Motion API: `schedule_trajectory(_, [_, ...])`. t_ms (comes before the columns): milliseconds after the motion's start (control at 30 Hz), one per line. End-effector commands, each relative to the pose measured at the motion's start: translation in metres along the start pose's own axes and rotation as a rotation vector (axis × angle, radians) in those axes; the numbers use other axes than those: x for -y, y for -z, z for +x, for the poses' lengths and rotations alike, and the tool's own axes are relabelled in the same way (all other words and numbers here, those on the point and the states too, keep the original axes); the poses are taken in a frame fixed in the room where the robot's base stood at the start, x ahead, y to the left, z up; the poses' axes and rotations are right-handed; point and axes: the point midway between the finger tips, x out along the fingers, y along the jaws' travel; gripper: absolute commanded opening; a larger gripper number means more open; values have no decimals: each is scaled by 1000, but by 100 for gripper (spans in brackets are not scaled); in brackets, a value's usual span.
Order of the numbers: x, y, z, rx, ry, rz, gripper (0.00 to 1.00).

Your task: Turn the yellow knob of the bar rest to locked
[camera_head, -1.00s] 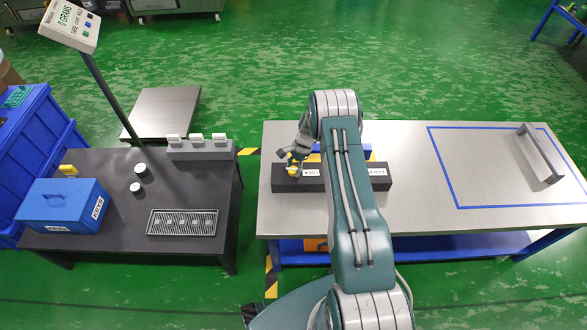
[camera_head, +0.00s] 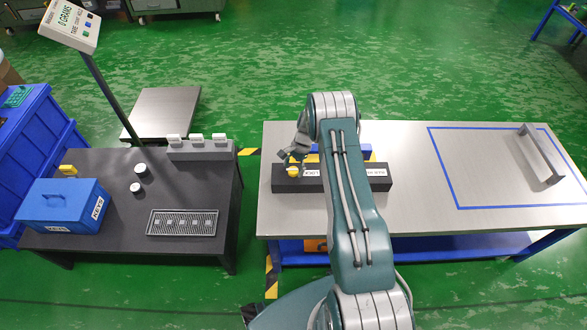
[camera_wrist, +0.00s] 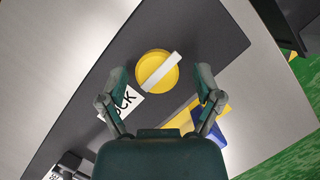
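The yellow knob (camera_head: 292,171) sits on the left end of the black bar rest (camera_head: 380,184) on the steel table. In the wrist view the knob (camera_wrist: 157,72) is a round yellow disc with a pale bar across it, running from lower left to upper right. A white label (camera_wrist: 122,104) reading "CK" lies beside it, partly hidden by a finger. My gripper (camera_wrist: 161,80) is open, its two fingers apart on either side of the knob's near edge, and no contact is clear. In the head view my gripper (camera_head: 290,155) is just behind the knob.
A blue and yellow object (camera_head: 360,152) lies behind the bar rest, partly hidden by my arm. A blue-outlined area with a grey handle (camera_head: 541,154) is on the right of the table. A dark table (camera_head: 115,190) with a blue box (camera_head: 64,206) stands left, across a gap.

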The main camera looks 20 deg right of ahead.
Motion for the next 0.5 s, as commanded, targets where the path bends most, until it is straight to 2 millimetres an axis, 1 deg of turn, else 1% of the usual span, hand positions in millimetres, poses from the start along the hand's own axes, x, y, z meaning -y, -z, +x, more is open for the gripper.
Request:
schedule_trajectory(267, [-1,-1,0,3,-2,1,87])
schedule_trajectory(333, [-1,0,-3,3,-2,1,87])
schedule_trajectory(433, [0,0,-14,1,1,1,87])
schedule_trajectory(500, [0,0,-26,1,0,1,87])
